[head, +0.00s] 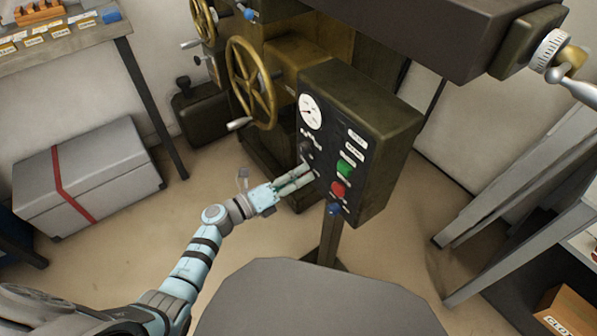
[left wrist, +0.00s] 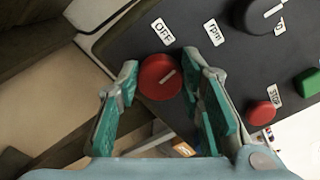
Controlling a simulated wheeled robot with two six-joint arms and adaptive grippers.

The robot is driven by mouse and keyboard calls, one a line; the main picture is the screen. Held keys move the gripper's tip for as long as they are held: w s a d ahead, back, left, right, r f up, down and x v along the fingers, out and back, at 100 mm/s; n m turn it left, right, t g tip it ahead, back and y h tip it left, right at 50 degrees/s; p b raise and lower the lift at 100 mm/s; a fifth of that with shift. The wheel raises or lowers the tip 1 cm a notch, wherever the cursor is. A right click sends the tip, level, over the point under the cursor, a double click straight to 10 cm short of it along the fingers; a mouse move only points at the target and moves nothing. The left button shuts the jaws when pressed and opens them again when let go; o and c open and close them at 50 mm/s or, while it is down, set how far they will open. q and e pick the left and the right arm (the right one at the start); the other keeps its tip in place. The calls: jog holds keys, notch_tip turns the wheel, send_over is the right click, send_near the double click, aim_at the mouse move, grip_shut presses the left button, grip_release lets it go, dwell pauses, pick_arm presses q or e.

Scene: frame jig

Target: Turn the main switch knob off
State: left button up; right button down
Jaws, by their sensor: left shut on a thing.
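The main switch knob (left wrist: 158,78) is round and red with a white pointer line, in the left wrist view. The line slants toward the upper right there. A white OFF label (left wrist: 163,31) sits on the dark panel above the knob in that view. My left gripper (left wrist: 160,88) has its two fingers on either side of the knob and is shut on it. In the head view my left gripper (head: 309,173) reaches the front of the control box (head: 372,115) and hides the knob. My right gripper is in neither view.
The panel also has a gauge (head: 310,112), a black rpm knob (left wrist: 262,15), a green button (head: 346,167) and a red stop button (left wrist: 261,113) close by. A brass handwheel (head: 236,84) stands left of the box. A grey case (head: 100,165) lies on the floor.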

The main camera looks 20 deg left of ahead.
pick_arm(q)
jog(key=n+p, duration=0.2)
jog(key=n, duration=0.3)
jog(key=shift+f, duration=0.15)
jog(key=shift+f+n+p, duration=0.1)
jog(key=shift+n+p, duration=0.25)
jog(key=shift+n, duration=0.85)
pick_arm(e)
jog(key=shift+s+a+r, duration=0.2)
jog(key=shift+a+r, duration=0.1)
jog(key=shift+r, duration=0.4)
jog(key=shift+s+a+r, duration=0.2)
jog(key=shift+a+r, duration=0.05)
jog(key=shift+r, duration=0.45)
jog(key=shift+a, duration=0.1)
pick_arm(q)
jog(key=o, duration=1.1)
jog(key=shift+o, duration=0.2)
jog(key=v, duration=1.2)
jog(key=shift+a, duration=0.1)
